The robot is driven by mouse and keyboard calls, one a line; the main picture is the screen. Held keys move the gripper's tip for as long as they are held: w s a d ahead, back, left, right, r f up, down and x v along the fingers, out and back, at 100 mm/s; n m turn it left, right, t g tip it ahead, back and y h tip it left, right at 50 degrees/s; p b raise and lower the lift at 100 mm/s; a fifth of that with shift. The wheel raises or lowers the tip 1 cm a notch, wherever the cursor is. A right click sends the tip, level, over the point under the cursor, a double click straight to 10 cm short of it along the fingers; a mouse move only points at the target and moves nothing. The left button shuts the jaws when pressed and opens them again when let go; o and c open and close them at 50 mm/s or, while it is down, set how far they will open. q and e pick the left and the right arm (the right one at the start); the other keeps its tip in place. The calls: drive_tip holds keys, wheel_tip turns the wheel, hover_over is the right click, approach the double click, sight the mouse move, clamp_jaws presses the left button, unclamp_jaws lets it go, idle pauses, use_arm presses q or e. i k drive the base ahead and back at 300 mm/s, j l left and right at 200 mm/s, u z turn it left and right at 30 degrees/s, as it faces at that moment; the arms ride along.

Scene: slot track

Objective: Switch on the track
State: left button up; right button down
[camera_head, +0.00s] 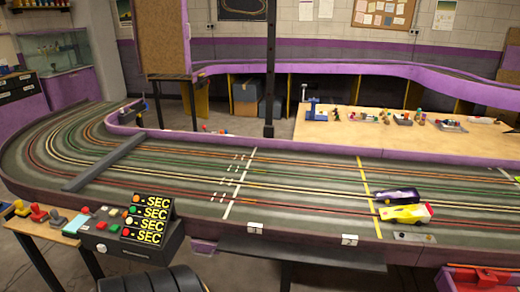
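The slot track (300,178) runs across the view, with coloured lanes and a banked curve at the left. A dark control box (150,252) stands at its near left side. Several small coloured buttons (101,225) are on top of the box, including red, green and pale ones. A display (148,219) on the box shows several rows reading "SEC", each beside a coloured round light. I cannot tell from the display whether the track is on. A purple-and-white car (397,195) and a yellow-and-white car (406,213) rest near the yellow line. Neither gripper is in view.
A wooden shelf (40,228) with several coloured hand controllers adjoins the box at left. A grey bar (104,163) crosses the lanes at left. A dark post (270,70) rises behind the track. A wooden table (350,134) with small items stands inside the loop.

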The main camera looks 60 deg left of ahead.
sight(86, 210)
drive_tip(key=k+l+u, duration=0.1)
drive_tip(key=u, duration=3)
